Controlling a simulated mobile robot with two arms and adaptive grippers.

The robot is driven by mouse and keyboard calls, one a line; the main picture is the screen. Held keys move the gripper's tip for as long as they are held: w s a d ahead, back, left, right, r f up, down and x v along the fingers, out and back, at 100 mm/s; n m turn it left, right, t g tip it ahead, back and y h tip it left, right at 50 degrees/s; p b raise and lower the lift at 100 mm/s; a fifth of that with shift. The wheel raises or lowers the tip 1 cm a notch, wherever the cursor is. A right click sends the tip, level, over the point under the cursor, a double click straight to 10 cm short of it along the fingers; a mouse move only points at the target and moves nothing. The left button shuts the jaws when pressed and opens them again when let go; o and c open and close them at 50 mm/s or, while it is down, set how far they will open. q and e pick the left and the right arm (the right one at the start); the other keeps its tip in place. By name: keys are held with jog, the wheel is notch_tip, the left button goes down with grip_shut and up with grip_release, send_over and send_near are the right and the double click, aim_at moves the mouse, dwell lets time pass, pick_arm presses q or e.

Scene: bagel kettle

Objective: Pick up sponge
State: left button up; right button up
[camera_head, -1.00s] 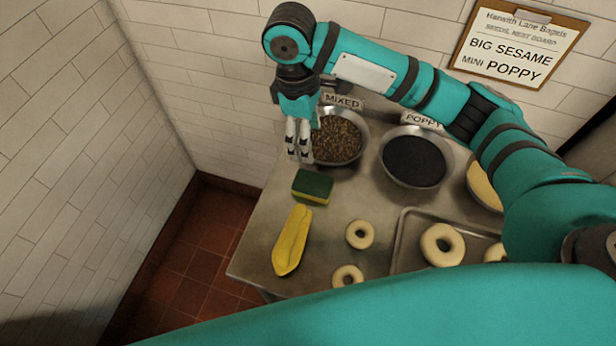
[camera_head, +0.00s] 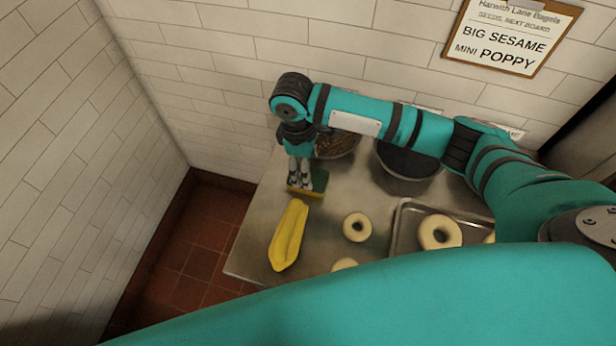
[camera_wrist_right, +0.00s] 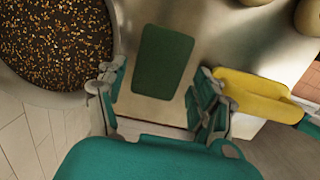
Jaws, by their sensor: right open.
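The sponge (camera_head: 319,181), with a green top and a yellow lower layer, lies on the steel table near its left side. It is partly hidden by my right gripper (camera_head: 300,184) in the head view. In the right wrist view the sponge's green top (camera_wrist_right: 163,60) lies between and slightly beyond the open fingers of my right gripper (camera_wrist_right: 160,82). The gripper points down over the sponge and is empty. I cannot tell its exact height above the sponge. My left gripper is out of view.
A yellow folded object (camera_head: 288,236) lies just in front of the sponge. A bowl of mixed seeds (camera_wrist_right: 55,45) is close beside the gripper. A poppy bowl (camera_head: 408,166), bagels (camera_head: 357,227) and a metal tray (camera_head: 398,243) are to the right. The table's left edge is near.

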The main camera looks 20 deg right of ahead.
notch_tip(320, 180, down, 4)
jog(key=shift+s+r+p, duration=0.1)
jog(key=shift+r+p, duration=0.05)
jog(key=shift+p, duration=0.5)
jog(key=shift+d+f, duration=0.1)
jog(key=shift+f, duration=0.5)
jog(key=c, duration=0.4)
notch_tip(320, 180, up, 10)
jog(key=shift+r+b, duration=0.1)
jog(key=shift+b, duration=0.75)
